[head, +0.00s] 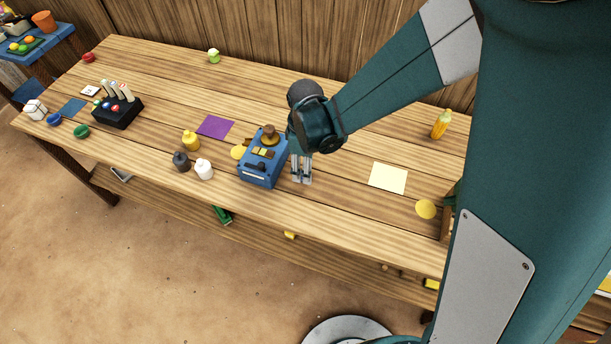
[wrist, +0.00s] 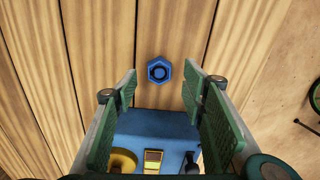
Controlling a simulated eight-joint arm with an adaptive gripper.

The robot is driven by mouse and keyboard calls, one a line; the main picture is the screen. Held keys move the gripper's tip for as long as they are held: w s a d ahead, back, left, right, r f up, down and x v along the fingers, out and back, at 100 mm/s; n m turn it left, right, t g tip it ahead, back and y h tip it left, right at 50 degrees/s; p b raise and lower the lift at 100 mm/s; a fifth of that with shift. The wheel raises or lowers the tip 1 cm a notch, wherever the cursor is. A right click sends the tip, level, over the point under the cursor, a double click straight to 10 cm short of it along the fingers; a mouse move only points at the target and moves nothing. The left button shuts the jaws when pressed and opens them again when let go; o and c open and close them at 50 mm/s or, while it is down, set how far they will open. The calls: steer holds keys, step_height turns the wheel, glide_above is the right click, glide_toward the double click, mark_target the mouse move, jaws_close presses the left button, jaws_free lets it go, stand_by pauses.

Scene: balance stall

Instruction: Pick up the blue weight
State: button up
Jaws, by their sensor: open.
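The blue weight (wrist: 158,76) is a small hexagonal piece with a dark round centre, lying on the wooden table in the wrist view. My gripper (wrist: 161,88) is open and empty, its two green-padded fingers left and right of the weight in that view; no contact shows. In the head view my gripper (head: 301,181) points down at the table, just right of a blue box. I cannot make out the blue weight in the head view; the gripper may hide it.
The blue box (head: 258,172) with a brass knob stands close beside my gripper; its top (wrist: 150,123) also shows in the wrist view. Yellow (head: 191,141), dark (head: 181,162) and white (head: 204,170) pieces stand left. A pale yellow sheet (head: 388,178) lies right, with bare table between.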

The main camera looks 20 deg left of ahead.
steer(key=shift+f, duration=1.5)
steer(key=c, duration=1)
steer(key=shift+r, duration=0.15)
steer(key=shift+c, duration=0.2)
step_height(320, 180, up, 10)
steer(key=p, duration=0.1)
